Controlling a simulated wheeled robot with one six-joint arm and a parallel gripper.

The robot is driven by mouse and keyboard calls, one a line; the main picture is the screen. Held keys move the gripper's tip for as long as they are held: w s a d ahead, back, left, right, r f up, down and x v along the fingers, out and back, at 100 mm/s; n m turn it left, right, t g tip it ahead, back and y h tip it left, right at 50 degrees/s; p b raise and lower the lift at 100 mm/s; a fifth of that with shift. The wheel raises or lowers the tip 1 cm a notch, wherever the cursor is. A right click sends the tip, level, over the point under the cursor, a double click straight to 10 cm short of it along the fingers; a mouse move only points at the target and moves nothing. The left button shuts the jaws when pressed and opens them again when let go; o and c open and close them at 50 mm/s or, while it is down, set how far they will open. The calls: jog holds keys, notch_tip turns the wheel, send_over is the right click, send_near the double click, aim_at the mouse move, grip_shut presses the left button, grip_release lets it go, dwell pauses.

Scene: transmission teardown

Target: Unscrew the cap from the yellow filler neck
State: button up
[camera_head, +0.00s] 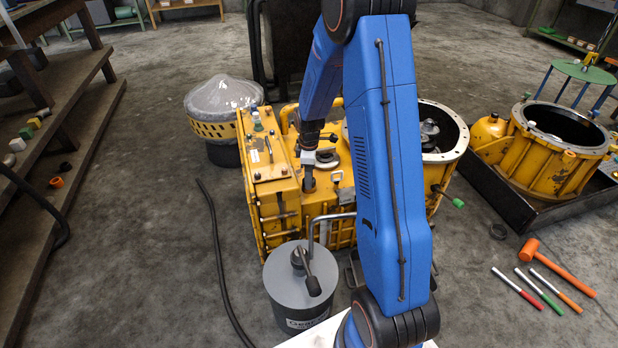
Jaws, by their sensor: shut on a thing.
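My gripper (308,178) reaches down over the top of the yellow transmission housing (272,165), left of my blue arm. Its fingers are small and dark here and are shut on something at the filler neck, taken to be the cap. The fingers cover most of the cap, so its shape and whether it is seated or raised cannot be told. The filler neck is also not clearly distinguishable from the housing around it. A round flanged opening (327,158) lies on the housing just right of my gripper.
A grey drum (300,285) with a pump and bent metal pipe stands in front of the housing. A wrapped yellow part (222,105) stands behind left. A wooden rack (62,135) lines the left.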

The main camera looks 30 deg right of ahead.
jog(key=n, duration=0.3)
dwell(0.4)
jog(key=n, duration=0.2)
jog(key=shift+n, duration=0.3)
jog(key=o, duration=1)
jog(key=shift+n, duration=0.4)
jog(key=o, duration=0.9)
jog(key=shift+o, duration=0.2)
jog(key=shift+r, duration=0.1)
